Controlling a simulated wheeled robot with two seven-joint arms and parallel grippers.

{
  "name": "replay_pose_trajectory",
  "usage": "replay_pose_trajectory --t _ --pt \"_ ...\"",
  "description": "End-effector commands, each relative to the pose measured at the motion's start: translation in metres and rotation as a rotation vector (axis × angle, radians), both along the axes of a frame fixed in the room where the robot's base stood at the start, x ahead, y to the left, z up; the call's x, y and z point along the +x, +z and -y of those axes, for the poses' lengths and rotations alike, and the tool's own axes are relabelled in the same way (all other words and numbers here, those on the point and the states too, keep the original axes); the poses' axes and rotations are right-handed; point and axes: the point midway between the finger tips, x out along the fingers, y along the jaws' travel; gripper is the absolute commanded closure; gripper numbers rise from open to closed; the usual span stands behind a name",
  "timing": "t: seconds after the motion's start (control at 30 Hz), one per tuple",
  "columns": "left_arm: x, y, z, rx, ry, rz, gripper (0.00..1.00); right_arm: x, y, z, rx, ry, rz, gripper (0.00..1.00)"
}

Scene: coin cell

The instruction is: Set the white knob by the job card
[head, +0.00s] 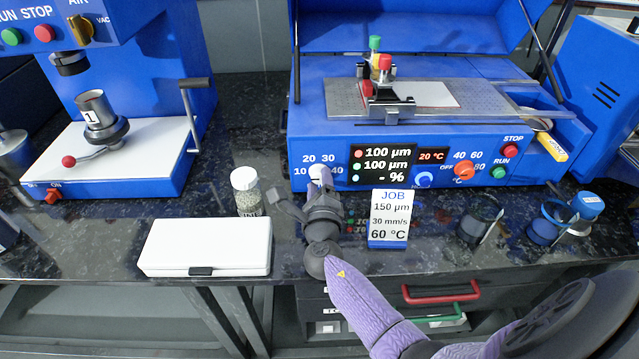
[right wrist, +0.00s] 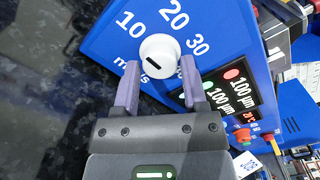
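The white knob (head: 318,173) is on the blue coater's front panel, with 10, 20, 30 and 40 around it. In the right wrist view the knob (right wrist: 160,52) shows a short dark mark; which number it points to I cannot tell. My right gripper (right wrist: 159,84) is open there, its two purple fingers reaching to either side of the knob's near edge; contact is unclear. In the head view my right gripper (head: 304,197) partly hides the knob's surroundings. The job card (head: 389,217) reads 150 µm, 30 mm/s, 60 °C. My left gripper is not in view.
The display (head: 383,163) reads 100 µm, 100 µm and - %, with 20 °C beside it. A red-orange knob (head: 464,170) and a blue knob (head: 423,180) lie to the right. A white case (head: 205,246) and a jar (head: 246,190) stand left of my right gripper.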

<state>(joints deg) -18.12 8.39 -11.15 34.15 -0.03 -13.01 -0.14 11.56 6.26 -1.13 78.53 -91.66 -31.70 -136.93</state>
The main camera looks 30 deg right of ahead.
Motion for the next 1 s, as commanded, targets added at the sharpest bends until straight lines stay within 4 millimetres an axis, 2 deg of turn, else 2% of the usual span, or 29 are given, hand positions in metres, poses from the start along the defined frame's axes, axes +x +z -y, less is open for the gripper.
replay_pose_trajectory --t 0.03,0.23,0.63,1.0 --pt "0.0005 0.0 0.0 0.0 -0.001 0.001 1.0 -0.0001 0.0 -0.0001 0.0 0.0 0.0 0.57" --pt "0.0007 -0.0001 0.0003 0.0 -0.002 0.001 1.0 -0.0002 -0.0001 -0.0001 0.0 0.0 0.0 1.0" --pt "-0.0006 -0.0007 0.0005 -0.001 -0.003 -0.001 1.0 -0.0003 -0.0006 0.0001 0.054 -0.001 0.032 1.0" --pt "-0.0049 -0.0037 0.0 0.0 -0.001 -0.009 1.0 -0.0004 -0.0012 0.0001 0.308 0.0 0.188 1.0"
